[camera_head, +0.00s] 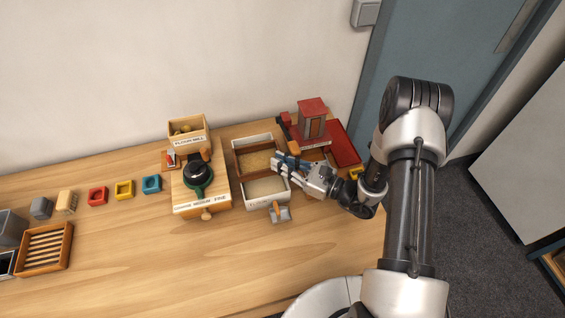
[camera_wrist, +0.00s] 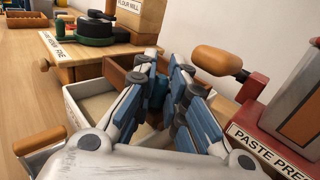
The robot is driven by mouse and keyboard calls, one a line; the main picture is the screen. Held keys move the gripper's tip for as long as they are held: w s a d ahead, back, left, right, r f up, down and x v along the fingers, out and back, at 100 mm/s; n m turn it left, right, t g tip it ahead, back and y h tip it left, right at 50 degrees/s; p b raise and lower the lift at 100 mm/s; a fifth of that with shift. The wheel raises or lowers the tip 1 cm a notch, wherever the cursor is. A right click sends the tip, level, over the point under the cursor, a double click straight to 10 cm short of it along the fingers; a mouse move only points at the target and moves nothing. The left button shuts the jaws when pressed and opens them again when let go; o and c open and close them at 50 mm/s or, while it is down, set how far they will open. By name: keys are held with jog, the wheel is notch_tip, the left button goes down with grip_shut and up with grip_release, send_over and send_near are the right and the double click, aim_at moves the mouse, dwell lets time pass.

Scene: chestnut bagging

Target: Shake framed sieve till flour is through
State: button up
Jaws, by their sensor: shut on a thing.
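The framed sieve (camera_head: 254,149) has a brown wooden frame and sits in the back half of a white open box (camera_head: 267,205). Tan, grainy flour shows inside the frame. Pale flour also shows in the open front part of the box. My gripper (camera_head: 277,160) comes in from the right and is shut on the sieve frame at its right side. In the wrist view my blue-padded fingers (camera_wrist: 167,68) reach down to the brown frame (camera_wrist: 116,76) and hide much of it, including the exact contact.
A wooden flour mill (camera_head: 203,203) stands close on the left. A red paste press (camera_head: 313,118) stands close behind and right. A small scoop (camera_head: 280,214) lies in front of the box. Coloured blocks and a slatted rack (camera_head: 45,248) are farther left. The front table is clear.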

grip_shut()
jog(key=shift+w+a+f+b, duration=0.15)
jog(key=shift+w+b, duration=0.1)
jog(key=shift+w, duration=0.45)
jog(key=shift+w+a+r+b, duration=0.1)
jog(key=shift+w+a+b, duration=0.1)
jog(key=shift+w, duration=0.5)
jog(key=o, duration=0.7)
grip_release()
jog(key=shift+d, duration=0.1)
jog(key=v, duration=1.2)
